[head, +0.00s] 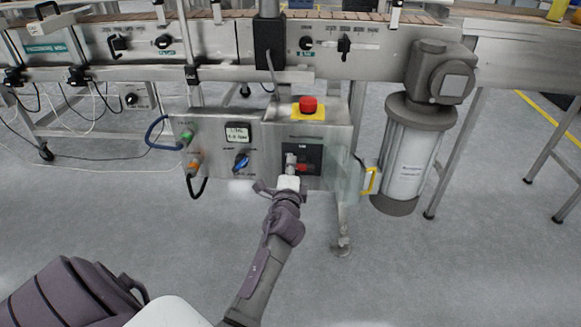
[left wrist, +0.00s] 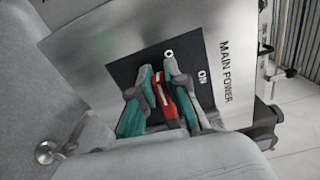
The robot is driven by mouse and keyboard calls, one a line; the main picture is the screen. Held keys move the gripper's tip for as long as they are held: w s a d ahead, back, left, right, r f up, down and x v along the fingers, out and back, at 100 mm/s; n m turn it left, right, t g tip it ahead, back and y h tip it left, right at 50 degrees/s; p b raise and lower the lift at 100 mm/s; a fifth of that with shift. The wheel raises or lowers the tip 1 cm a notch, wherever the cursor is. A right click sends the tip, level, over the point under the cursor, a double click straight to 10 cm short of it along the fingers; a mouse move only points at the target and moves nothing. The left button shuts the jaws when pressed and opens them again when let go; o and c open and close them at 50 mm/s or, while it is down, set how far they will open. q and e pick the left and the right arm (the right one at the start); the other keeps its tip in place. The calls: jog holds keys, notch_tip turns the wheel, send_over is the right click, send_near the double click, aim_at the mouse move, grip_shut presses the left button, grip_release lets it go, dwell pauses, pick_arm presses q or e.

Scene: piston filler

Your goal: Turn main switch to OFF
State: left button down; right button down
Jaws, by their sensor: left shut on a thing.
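The red main switch handle (head: 304,167) sits on a dark square plate (head: 314,154) at the right of the grey control box front. In the left wrist view the red handle (left wrist: 162,100) lies between the two teal-and-grey fingers of my left gripper (left wrist: 160,75). The fingers are shut on it from both sides. The handle's long side runs roughly toward the O mark (left wrist: 169,54), away from the ON mark (left wrist: 202,76). The MAIN POWER label (left wrist: 225,72) is beside the plate. In the head view my left gripper (head: 291,163) partly covers the switch. My right gripper does not show.
A red emergency button (head: 308,104) on a yellow base tops the box. A small display (head: 237,132), a blue knob (head: 241,161), and green (head: 187,136) and orange (head: 194,168) connectors are left of the switch. A motor cylinder (head: 408,160) hangs at right.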

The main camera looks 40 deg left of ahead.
pick_arm(q)
jog(key=shift+w+d+f+n, duration=0.15)
jog(key=shift+d+f+n, duration=0.2)
jog(key=shift+d+n, duration=0.1)
dwell(0.3)
jog(key=c, duration=1.2)
grip_release()
jog(key=shift+o, duration=1.2)
jog(key=shift+w+d+r, duration=0.1)
jog(key=shift+w+d, duration=0.05)
jog(key=shift+s, duration=0.25)
jog(key=v, duration=0.7)
jog(key=shift+o, duration=0.3)
